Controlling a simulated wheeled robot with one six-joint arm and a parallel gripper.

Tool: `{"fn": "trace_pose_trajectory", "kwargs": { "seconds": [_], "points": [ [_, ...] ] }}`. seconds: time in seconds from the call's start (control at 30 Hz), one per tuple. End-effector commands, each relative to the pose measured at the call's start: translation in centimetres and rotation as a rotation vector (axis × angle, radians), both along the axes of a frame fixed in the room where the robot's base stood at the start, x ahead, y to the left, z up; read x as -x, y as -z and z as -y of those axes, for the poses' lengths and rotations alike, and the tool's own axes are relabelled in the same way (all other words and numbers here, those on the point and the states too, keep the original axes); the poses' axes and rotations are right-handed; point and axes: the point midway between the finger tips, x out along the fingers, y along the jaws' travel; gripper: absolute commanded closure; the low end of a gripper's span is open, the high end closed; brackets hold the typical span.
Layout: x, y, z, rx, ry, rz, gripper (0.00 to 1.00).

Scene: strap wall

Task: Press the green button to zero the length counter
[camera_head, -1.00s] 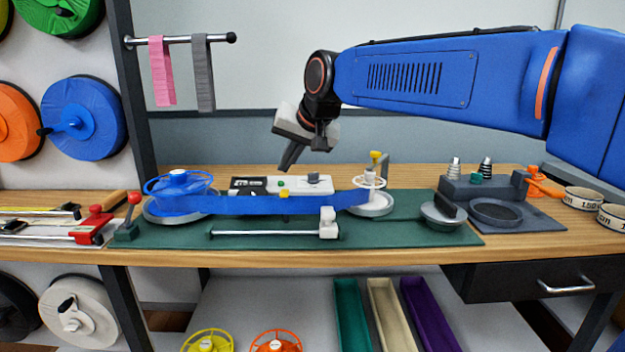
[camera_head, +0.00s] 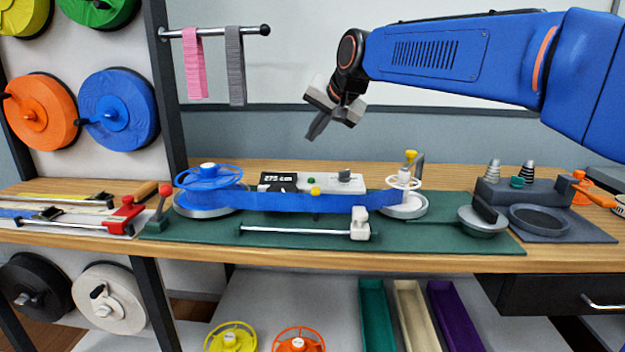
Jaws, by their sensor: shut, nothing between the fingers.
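The length counter (camera_head: 278,187) is a white and black box on the green mat, with a dark display that reads 275 cm. A small green button (camera_head: 311,181) sits on its top, right of the display. A blue strap (camera_head: 290,201) runs in front of the counter from the blue spool (camera_head: 208,178) at left to a white-topped reel (camera_head: 402,186) at right. My gripper (camera_head: 318,128) is shut and empty. It hangs in the air above the counter, tilted down and to the left, clear of the button.
A yellow knob (camera_head: 315,191) and a grey switch (camera_head: 345,176) are close to the button. A metal rail with a white slider (camera_head: 360,224) lies in front. A red-knobbed lever (camera_head: 163,192) stands at left, and a dark fixture (camera_head: 520,196) at right.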

Motion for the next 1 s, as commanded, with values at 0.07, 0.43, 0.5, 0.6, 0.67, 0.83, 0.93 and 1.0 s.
{"fn": "trace_pose_trajectory", "kwargs": {
  "seconds": [0.07,0.43,0.5,0.6,0.67,0.83,0.93,1.0],
  "points": [
    [0.0,0.5,0.0,0.001,0.0,-0.001,1.0],
    [0.0,4.7,0.0,0.001,0.0,-0.001,1.0],
    [0.0,5.5,0.0,0.002,0.001,-0.001,1.0],
    [0.0,6.6,0.0,0.001,0.0,-0.001,1.0],
    [0.0,7.1,0.0,0.001,0.0,-0.001,1.0],
    [0.0,8.2,0.0,0.0,-0.001,-0.001,1.0],
    [0.0,8.5,0.0,0.0,0.0,0.0,1.0],
    [0.0,8.6,0.0,0.0,0.0,0.0,1.0]
  ]
}}
